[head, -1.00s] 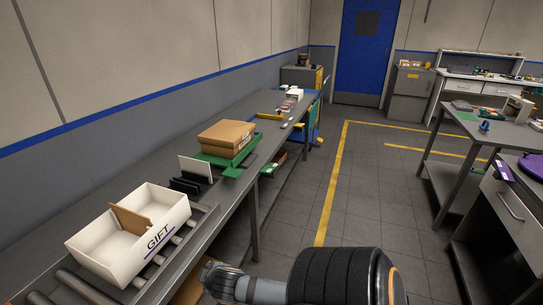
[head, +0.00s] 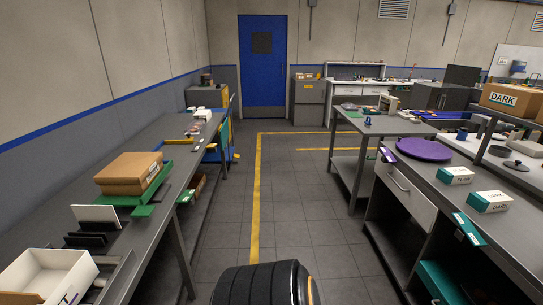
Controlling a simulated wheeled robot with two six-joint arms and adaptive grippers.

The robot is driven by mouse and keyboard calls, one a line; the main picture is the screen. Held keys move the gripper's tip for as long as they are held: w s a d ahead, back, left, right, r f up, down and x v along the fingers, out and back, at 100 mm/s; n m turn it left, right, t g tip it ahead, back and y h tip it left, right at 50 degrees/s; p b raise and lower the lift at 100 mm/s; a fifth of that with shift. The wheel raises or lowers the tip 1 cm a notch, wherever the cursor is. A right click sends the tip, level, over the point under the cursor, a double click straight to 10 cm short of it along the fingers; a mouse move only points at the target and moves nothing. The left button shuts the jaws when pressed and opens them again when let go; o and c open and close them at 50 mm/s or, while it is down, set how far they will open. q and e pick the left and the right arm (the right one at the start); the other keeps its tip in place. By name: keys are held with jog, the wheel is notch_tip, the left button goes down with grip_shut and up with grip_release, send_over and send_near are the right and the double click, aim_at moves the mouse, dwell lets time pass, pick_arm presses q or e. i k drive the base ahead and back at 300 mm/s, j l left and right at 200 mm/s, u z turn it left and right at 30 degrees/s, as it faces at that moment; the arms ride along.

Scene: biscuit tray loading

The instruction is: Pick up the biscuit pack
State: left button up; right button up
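Two small white and teal packs, which look like biscuit packs, lie on the grey bench at the right. The farther pack (head: 456,175) has a label that seems to read PLAIN. The nearer pack (head: 490,201) seems to read DARK. Both lie apart from each other, near the bench's front edge. Neither gripper is in view, so I cannot see whether they are open or shut. Only a dark rounded part of my own body shows at the bottom middle.
A purple round disc (head: 424,150) lies behind the packs. A cardboard box marked DARK (head: 510,99) stands on a raised shelf. At the left, a white box (head: 48,276) and brown cartons (head: 128,172) on a green tray sit on a long bench. The floor between is clear.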

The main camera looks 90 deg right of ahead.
aim_at(453, 175)
jog(key=z, duration=2.95)
jog(key=j+z, duration=0.25)
jog(key=z, duration=0.25)
jog(key=j+z, duration=0.25)
jog(key=z, duration=0.2)
jog(key=k+j+z, duration=0.15)
jog(key=z, duration=0.35)
